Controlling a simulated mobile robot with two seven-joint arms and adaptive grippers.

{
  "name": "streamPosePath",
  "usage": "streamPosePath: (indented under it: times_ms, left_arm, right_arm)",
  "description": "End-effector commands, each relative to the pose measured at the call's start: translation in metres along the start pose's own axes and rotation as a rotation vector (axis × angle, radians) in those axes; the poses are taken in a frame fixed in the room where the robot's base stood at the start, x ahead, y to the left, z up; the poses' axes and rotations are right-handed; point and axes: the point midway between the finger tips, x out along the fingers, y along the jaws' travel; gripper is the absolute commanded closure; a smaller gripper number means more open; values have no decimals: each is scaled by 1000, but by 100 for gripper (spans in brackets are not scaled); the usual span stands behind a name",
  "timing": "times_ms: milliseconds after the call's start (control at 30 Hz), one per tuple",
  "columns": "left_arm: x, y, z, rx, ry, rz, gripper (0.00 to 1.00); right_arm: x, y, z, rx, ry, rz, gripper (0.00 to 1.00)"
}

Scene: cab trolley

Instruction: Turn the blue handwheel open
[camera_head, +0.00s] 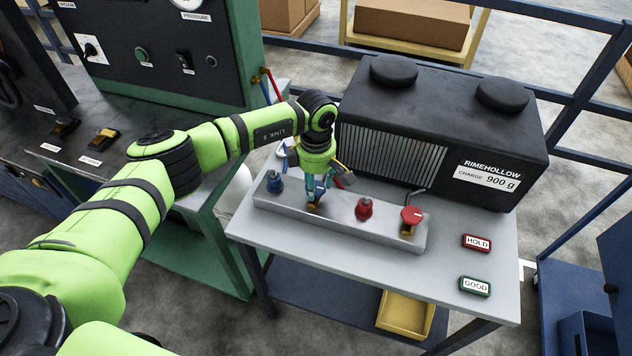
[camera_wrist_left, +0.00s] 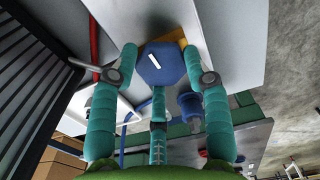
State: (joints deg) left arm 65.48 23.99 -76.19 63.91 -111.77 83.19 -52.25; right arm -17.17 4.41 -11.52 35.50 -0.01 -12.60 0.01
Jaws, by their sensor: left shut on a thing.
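The blue handwheel (camera_wrist_left: 162,64) is an eight-sided knob with a white line on its face. In the left wrist view it sits between the teal fingers of my left gripper (camera_wrist_left: 162,75), which is shut on it. In the head view this gripper (camera_head: 317,188) reaches down onto a brass valve (camera_head: 314,205) on the grey manifold bar (camera_head: 335,218). The fingers hide most of the handwheel there. My right gripper does not show in either view.
On the bar stand a blue cap (camera_head: 275,182), a red cap (camera_head: 364,208) and a red handwheel (camera_head: 411,215). A black RIMEHOLLOW unit (camera_head: 435,135) stands behind. HOLD (camera_head: 477,242) and GOOD (camera_head: 475,286) plates lie at the table's right.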

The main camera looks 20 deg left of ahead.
Motion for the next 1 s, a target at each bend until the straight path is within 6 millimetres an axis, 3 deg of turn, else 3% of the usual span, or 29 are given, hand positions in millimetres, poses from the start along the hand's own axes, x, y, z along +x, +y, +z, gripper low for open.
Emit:
streamPosePath:
  times_ms: [367,1000]
  left_arm:
    - [5,-2,6,-208,-10,-7,85]
    - [5,1,6,-810,-10,-9,85]
  right_arm:
    - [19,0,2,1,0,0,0]
    - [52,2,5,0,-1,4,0]
